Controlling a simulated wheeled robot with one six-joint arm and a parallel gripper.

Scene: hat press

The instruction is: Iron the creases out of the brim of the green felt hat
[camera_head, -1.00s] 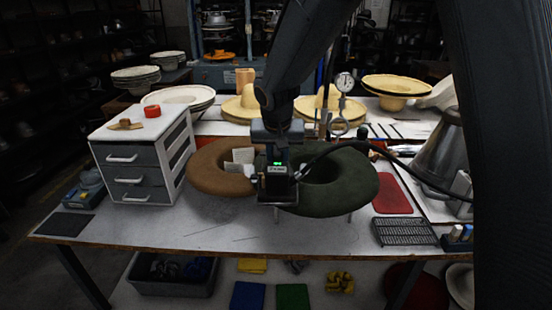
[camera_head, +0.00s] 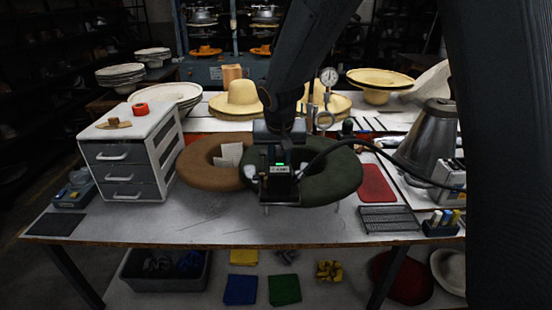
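The green felt hat (camera_head: 335,180) lies on the table, its wide brim showing as a dark green ring. Its left part is hidden behind my gripper. Creases cannot be made out. My gripper (camera_head: 279,200) points down in front of the hat's left side, by the brown hat. A black box with a small green light and a white label is at my wrist. A black hose (camera_head: 405,172) runs from beside it to the right. The fingers are too dark and small to tell open from shut, and whether they hold an iron is unclear. Contact with the brim cannot be told.
A brown felt hat (camera_head: 205,178) adjoins the green one, with a pale card (camera_head: 230,155) in it. A drawer unit (camera_head: 125,165) stands left. A red pad (camera_head: 377,184), wire rack (camera_head: 390,219) and metal vessel (camera_head: 430,140) are right. The table's front is clear.

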